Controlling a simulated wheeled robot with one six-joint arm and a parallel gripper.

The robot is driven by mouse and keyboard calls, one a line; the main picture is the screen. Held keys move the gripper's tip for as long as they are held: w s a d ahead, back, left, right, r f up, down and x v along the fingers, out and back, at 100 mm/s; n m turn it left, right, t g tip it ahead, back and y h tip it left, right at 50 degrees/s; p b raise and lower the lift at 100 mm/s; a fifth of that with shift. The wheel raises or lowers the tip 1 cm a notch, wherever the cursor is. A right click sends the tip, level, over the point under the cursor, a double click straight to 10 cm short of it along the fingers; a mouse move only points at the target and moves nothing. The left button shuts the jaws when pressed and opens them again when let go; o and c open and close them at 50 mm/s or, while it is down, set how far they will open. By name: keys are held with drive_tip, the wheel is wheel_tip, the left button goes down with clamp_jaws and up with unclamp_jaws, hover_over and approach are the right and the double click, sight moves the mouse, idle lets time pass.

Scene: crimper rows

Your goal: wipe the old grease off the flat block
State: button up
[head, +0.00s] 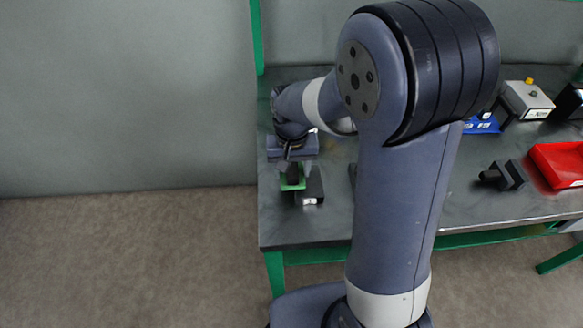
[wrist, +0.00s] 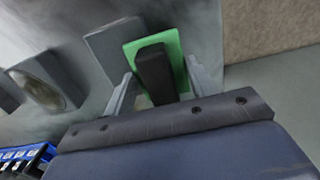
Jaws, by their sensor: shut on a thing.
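My gripper (head: 292,172) is at the left end of the bench, pointing down. It is shut on the black handle (wrist: 155,72) of a green pad (wrist: 176,50), with a finger on either side in the wrist view. The green pad also shows in the head view (head: 290,184), under my gripper. The flat block (wrist: 112,42), dark grey, lies right beside the pad and appears partly covered by it. In the head view the block (head: 314,184) shows a small pale label at its front. I cannot make out grease, or whether the pad touches the block.
The metal bench (head: 325,225) has its left edge close to my gripper. A grey block with a round recess (wrist: 45,82) is nearby. Farther right are a black fixture (head: 505,176), a red tray (head: 560,163), a blue bin (head: 482,125) and a pale box with a yellow knob (head: 527,98).

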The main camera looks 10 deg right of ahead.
drive_tip(key=r, duration=0.1)
drive_tip(key=r+p, duration=0.1)
drive_tip(key=r, duration=0.1)
drive_tip(key=shift+d+r, duration=0.1)
drive_tip(key=shift+d, duration=0.25)
drive_tip(key=shift+a+r+p, duration=0.15)
drive_tip(key=shift+r+p, duration=1.75)
drive_tip(key=shift+r, duration=0.35)
